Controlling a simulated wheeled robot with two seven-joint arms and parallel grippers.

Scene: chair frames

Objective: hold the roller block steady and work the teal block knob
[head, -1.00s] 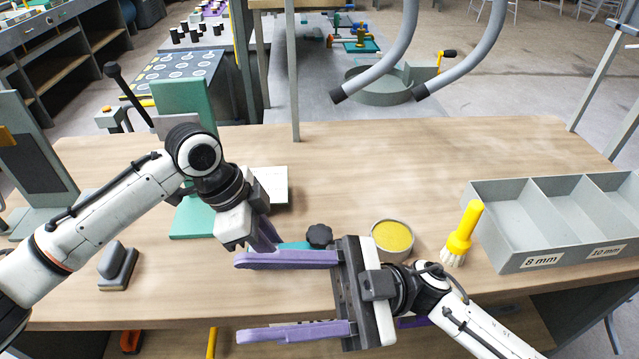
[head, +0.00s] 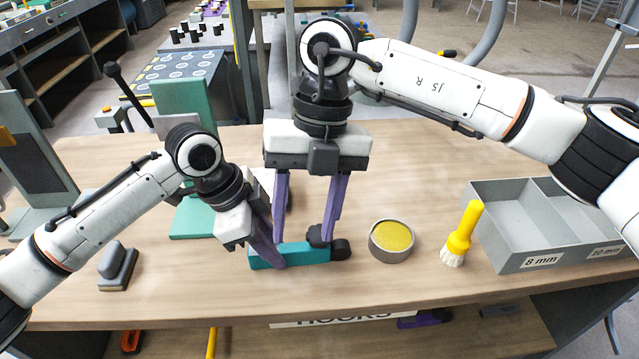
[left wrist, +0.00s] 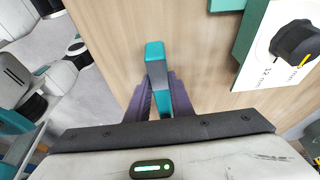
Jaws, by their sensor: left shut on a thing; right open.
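The teal block (head: 303,255) lies near the front of the bench. A black knob (head: 317,236) is on its top near the right end, and a dark roller (head: 341,249) is at that end. My left gripper (head: 272,258) is shut on the block's left part; the left wrist view shows the teal block (left wrist: 155,58) between its purple fingers (left wrist: 158,98). My right gripper (head: 304,236) points down from above, open, with its fingers left and right over the block. Its right finger is close to the knob and partly hides it; I cannot tell if they touch.
Right of the block stand a tin with yellow contents (head: 391,238), a yellow brush (head: 461,236) and a grey divided bin (head: 500,225). A dark sanding-type block (head: 118,266) lies at left. A teal stand (head: 190,220) is behind my left arm; its dial (left wrist: 294,42) shows in the left wrist view.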

